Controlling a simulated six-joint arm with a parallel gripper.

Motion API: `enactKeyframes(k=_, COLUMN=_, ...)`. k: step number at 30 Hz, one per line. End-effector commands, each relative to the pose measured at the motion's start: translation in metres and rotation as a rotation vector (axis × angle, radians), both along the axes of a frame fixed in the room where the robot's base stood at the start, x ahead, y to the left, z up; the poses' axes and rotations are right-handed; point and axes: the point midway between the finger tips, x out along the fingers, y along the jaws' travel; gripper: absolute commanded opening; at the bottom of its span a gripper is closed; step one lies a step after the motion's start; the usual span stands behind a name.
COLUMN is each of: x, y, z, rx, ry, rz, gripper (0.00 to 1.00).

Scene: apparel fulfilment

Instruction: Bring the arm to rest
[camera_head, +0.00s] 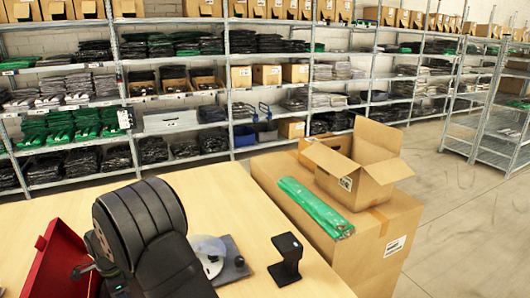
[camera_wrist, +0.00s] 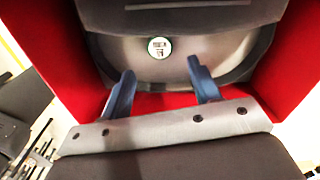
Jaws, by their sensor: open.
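My gripper (camera_wrist: 162,84) shows in the wrist view with two blue fingers spread apart and nothing between them. Beyond the fingers is a grey rounded body with a small round label (camera_wrist: 159,47), with red surfaces (camera_wrist: 50,35) on both sides and below it. In the head view my black arm is folded low at the left over the wooden table (camera_head: 190,190). My gripper's fingers cannot be made out there.
A red box-like thing (camera_head: 58,262) stands left of my arm. A black stand (camera_head: 286,258) and a grey plate with a disc (camera_head: 212,258) are to its right. A green package (camera_head: 314,207) and an open carton (camera_head: 360,170) lie on a large carton (camera_head: 385,245). Stocked shelves stand behind.

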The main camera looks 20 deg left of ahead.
Motion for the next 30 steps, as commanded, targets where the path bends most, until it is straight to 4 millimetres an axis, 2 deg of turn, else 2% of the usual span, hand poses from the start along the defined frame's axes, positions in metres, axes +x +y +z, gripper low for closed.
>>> enactKeyframes(k=5, x=0.0, y=0.0, z=0.038, rx=0.003, ry=-0.001, rz=0.0, gripper=0.57)
enactKeyframes(k=9, x=0.032, y=-0.001, z=0.035, rx=-0.001, ry=0.001, rz=0.037, gripper=0.57)
enactKeyframes(k=23, x=0.124, y=-0.011, z=0.043, rx=-0.002, ry=0.001, rz=0.165, gripper=0.57)
enactKeyframes(k=27, x=0.149, y=-0.024, z=0.044, rx=-0.002, ry=0.001, rz=0.18, gripper=0.57)
enactKeyframes(k=30, x=0.159, y=-0.042, z=0.04, rx=-0.004, ry=0.002, rz=0.153, gripper=0.57)
